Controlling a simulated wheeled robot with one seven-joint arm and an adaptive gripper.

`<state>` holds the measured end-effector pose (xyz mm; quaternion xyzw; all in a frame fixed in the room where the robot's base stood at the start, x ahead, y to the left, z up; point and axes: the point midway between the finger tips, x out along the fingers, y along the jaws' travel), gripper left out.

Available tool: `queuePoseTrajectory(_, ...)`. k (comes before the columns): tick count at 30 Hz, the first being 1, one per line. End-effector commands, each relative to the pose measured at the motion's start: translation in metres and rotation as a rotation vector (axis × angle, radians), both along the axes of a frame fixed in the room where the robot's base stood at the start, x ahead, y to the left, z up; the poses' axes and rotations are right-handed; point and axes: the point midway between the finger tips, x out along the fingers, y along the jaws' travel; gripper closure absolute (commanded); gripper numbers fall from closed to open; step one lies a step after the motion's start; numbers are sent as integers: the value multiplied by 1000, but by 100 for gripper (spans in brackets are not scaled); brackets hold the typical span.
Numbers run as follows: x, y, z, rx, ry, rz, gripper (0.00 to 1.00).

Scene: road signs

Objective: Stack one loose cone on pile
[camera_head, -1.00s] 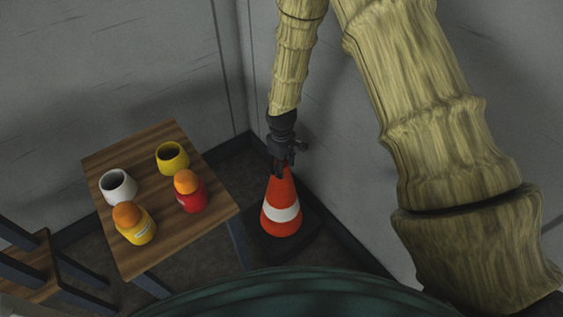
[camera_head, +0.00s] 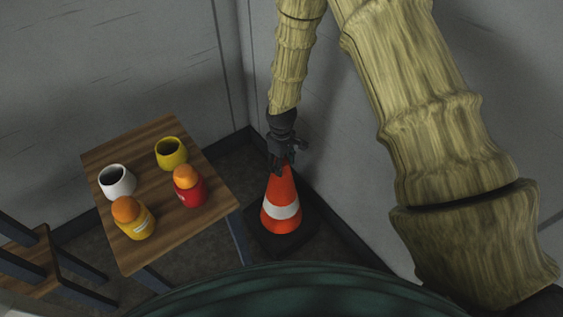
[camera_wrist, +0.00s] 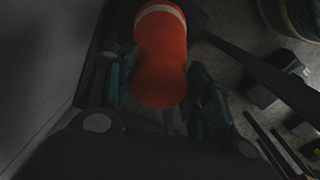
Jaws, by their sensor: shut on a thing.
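One orange cone (camera_head: 281,205) with a white band and a dark base is in the head view, upright in the corner of the room. My gripper (camera_head: 281,168) reaches down to its top and is shut on it. In the wrist view the orange cone (camera_wrist: 160,62) lies between the two dark green fingers of my gripper (camera_wrist: 163,98). I cannot tell whether the base touches the floor, or whether it is one cone or several nested. No separate pile or second cone shows in either view.
A wooden table (camera_head: 186,233) stands left of the cone. Grey walls close in behind and right of the cone.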

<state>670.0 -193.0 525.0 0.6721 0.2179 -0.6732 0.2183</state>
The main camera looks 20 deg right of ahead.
Motion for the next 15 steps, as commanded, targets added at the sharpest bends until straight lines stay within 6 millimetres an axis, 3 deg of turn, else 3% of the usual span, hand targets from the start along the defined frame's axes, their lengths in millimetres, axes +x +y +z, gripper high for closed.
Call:
queuePoseTrajectory(9,1,0,-2,0,-1,0,100)
queuePoseTrajectory(10,1,0,-2,0,-1,0,45)
queuePoseTrajectory(13,1,0,-2,0,-1,0,27)
queuePoseTrajectory(15,1,0,-2,0,-1,0,23)
